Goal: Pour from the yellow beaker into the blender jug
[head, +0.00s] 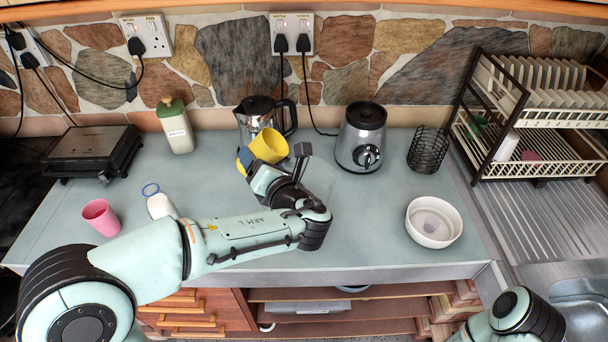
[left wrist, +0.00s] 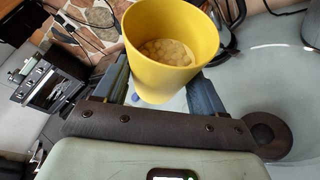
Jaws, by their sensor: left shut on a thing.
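The yellow beaker (head: 268,146) is held tilted above the counter, in front of the jug. In the left wrist view the beaker (left wrist: 172,50) is open toward the camera, with pale round pieces inside. My left gripper (head: 258,165) is shut on the beaker, with its blue-grey fingers on either side in the left wrist view (left wrist: 155,92). The blender jug (head: 257,112), clear or shiny with a dark top and black handle, stands at the back near the wall. The beaker hides its lower part. Only a part of my right arm shows, at the lower right; its gripper is out of view.
A silver-and-black blender base (head: 361,142) stands right of the jug, beside a black wire holder (head: 427,148). A white bowl (head: 433,222), pink cup (head: 101,217), white bottle (head: 161,206), green-topped bottle (head: 175,127) and dish rack (head: 545,160) stand around. The counter's middle right is clear.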

